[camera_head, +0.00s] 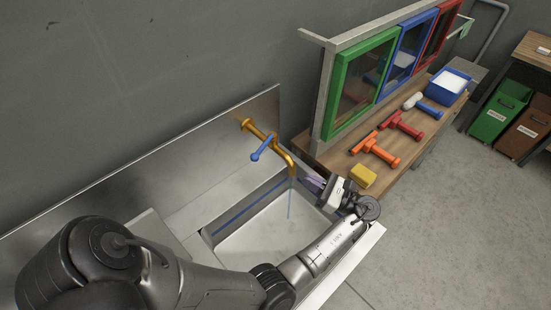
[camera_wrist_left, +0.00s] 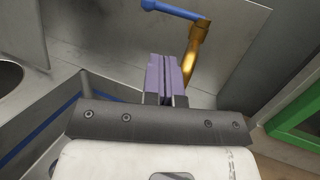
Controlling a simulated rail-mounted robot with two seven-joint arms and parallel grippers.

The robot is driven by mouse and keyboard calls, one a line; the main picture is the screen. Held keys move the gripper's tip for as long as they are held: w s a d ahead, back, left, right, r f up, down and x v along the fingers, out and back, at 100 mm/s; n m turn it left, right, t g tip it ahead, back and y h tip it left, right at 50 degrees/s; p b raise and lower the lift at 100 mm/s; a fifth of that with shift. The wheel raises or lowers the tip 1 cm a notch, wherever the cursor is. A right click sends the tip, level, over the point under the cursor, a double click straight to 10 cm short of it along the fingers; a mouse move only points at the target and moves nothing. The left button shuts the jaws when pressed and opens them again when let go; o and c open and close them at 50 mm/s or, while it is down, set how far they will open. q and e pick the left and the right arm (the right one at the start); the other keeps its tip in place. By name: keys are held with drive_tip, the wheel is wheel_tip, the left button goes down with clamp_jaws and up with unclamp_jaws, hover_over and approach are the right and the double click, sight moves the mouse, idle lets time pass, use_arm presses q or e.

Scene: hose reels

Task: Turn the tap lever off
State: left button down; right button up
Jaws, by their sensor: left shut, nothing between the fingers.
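The brass tap (camera_head: 270,141) stands out from the steel splashback above the sink, with its spout bent down. The blue tap lever (camera_head: 262,148) sits on top of the tap pipe, and a thin stream of water (camera_head: 289,205) shows below the spout. In the left wrist view the blue lever (camera_wrist_left: 175,9) and brass tap (camera_wrist_left: 192,55) are at the top, beyond the fingers. My left gripper (camera_head: 314,183) is to the right of the spout, apart from the lever. Its purple fingers (camera_wrist_left: 164,75) are shut with nothing between them. My right gripper is not in view.
The steel sink basin (camera_head: 255,248) lies below the tap. To the right, a wooden bench (camera_head: 340,155) carries a yellow sponge (camera_head: 362,176), orange and red tools, a blue bin (camera_head: 447,86) and a rack of green, blue and red framed panels. Open floor lies farther right.

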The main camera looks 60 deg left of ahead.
sight(258, 153)
use_arm(q)
drive_tip(key=p+x, duration=0.2)
drive_tip(key=x, duration=1.2)
drive_tip(key=shift+w+a, duration=0.1)
drive_tip(key=m+t+p, duration=0.1)
drive_tip(key=t+p, duration=0.1)
drive_tip(key=s+a+m+t+y+p, duration=0.1)
drive_tip(key=t+p, duration=0.1)
drive_tip(key=p, duration=0.1)
drive_tip(key=s+a+m+t+y+p, duration=0.1)
drive_tip(key=t+p, duration=0.1)
drive_tip(key=shift+r+m, duration=0.25)
drive_tip(key=shift+m, duration=0.15)
drive_tip(key=shift+s+a+f+m+t+y+p, duration=0.2)
drive_tip(key=shift+m+t+y+p, duration=0.25)
drive_tip(key=shift+t+p, duration=0.3)
drive_tip(key=shift+w+f, duration=0.1)
